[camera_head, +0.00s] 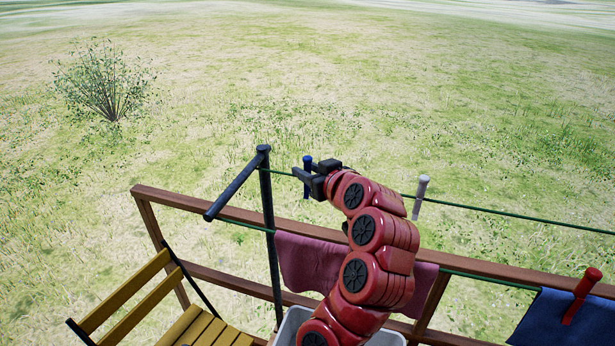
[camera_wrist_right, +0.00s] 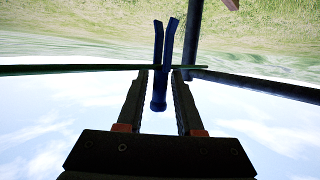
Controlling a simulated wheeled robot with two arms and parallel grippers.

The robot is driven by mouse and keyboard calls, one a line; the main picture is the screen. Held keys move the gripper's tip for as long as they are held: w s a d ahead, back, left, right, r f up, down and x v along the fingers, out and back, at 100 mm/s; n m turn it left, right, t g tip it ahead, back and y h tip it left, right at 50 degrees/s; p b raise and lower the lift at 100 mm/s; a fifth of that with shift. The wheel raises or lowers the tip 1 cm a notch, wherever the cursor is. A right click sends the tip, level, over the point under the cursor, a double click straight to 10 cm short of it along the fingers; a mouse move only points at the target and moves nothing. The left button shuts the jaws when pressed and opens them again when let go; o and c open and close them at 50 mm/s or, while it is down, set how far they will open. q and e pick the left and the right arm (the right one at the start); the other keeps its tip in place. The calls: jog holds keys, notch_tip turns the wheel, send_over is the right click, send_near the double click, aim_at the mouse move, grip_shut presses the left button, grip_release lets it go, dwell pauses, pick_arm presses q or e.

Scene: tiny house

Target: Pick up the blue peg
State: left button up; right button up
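The blue peg (camera_head: 307,163) is clipped upright on the green clothesline, near the dark pole. My right gripper (camera_head: 306,176) reaches out over the railing with its fingers at the peg. In the right wrist view, which appears upside down, the peg's rounded head (camera_wrist_right: 159,97) lies between the two fingers of the right gripper (camera_wrist_right: 160,85). Its two prongs extend past the fingertips, across the line. Gaps of sky show between the peg head and both fingers, so the gripper is open around it. My left gripper is in neither view.
A white peg (camera_head: 421,192) stands on the same line to the right. A red peg (camera_head: 582,291) holds a blue cloth (camera_head: 560,322) on a lower line. A pink cloth (camera_head: 304,262), wooden railing (camera_head: 160,197), dark pole (camera_head: 268,205), yellow chair (camera_head: 128,290) and pale container (camera_head: 288,326) are nearby.

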jog(key=p+x, duration=0.1)
jog(key=x, duration=0.2)
jog(key=shift+w+a, duration=0.1)
jog(key=shift+w, duration=0.05)
grip_shut()
